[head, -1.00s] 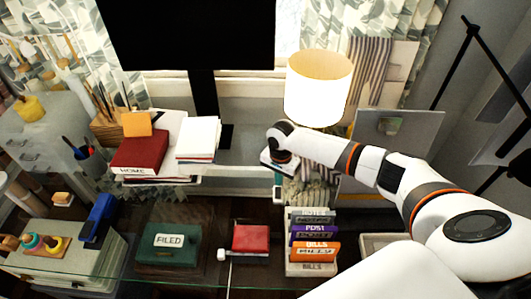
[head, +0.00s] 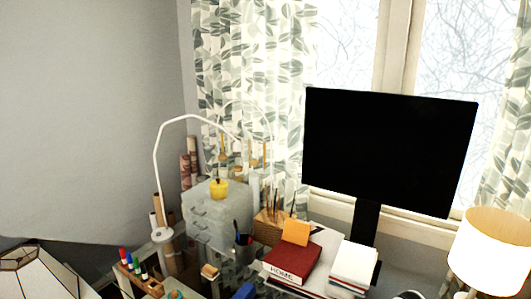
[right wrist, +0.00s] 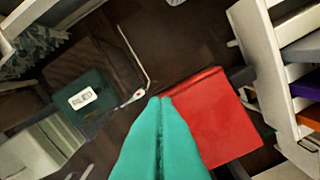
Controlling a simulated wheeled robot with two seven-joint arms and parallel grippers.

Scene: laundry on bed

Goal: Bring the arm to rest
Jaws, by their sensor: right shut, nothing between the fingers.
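My right gripper (right wrist: 160,101) shows in the right wrist view as two teal fingers pressed together, with nothing between them. The fingers point toward a red flat item (right wrist: 210,115), overlapping its left edge in the picture; I cannot tell whether they touch it. A dark green box (right wrist: 88,98) with a white label lies to the left of the fingers. In the head view neither gripper shows. My left gripper is in no view.
In the right wrist view a white rack (right wrist: 268,75) with colored folders stands at the right. In the head view a black monitor (head: 388,150) stands before the window, with a lamp (head: 490,245), a red book (head: 293,264) and a clear drawer unit (head: 212,215) around it.

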